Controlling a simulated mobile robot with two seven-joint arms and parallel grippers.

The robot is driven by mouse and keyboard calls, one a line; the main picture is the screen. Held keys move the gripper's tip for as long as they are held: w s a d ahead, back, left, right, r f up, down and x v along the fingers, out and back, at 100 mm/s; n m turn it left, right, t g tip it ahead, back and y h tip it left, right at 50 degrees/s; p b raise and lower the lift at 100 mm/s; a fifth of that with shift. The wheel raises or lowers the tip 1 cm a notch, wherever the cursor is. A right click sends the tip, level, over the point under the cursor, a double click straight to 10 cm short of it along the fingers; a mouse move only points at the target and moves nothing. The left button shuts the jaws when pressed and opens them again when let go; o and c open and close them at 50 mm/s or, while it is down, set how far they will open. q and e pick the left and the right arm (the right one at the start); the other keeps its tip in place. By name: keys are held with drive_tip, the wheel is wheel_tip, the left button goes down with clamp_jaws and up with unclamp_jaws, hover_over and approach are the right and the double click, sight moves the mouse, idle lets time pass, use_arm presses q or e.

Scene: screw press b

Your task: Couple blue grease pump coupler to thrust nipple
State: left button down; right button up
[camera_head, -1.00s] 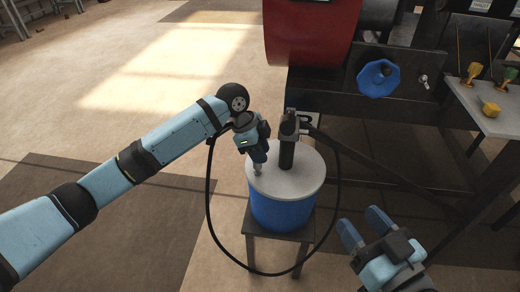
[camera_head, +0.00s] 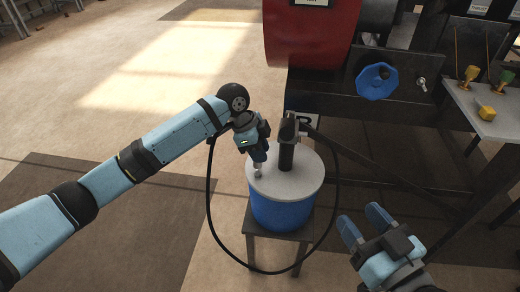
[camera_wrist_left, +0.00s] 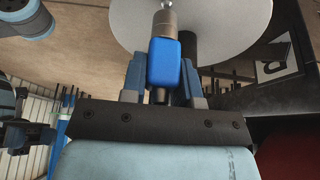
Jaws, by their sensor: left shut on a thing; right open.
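My left gripper (camera_head: 257,152) is shut on the blue coupler (camera_wrist_left: 165,62), just above the lid of the grease pump bucket (camera_head: 285,208). In the left wrist view the coupler sits between the two blue fingers, its silver end (camera_wrist_left: 164,25) pointing out over the pale lid. In the head view that end (camera_head: 258,170) points down at the lid; I cannot tell whether it touches. A black hose (camera_head: 209,200) loops around the bucket. My right gripper (camera_head: 366,230) is open and empty at the lower right. A small silver fitting (camera_head: 421,84) on the dark machine may be a nipple; I cannot tell which.
The bucket stands on a small dark stool (camera_head: 262,238), with a black pump post (camera_head: 286,155) on its lid. Behind it is the machine with a blue handwheel (camera_head: 377,82) and a red drum (camera_head: 310,35). A grey shelf (camera_head: 490,115) holds yellow and green fittings. Floor is clear at left.

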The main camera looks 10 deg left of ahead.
use_arm(q)
drive_tip(key=shift+r+p, duration=0.8)
drive_tip(key=shift+p, duration=0.45)
drive_tip(key=shift+f, duration=0.1)
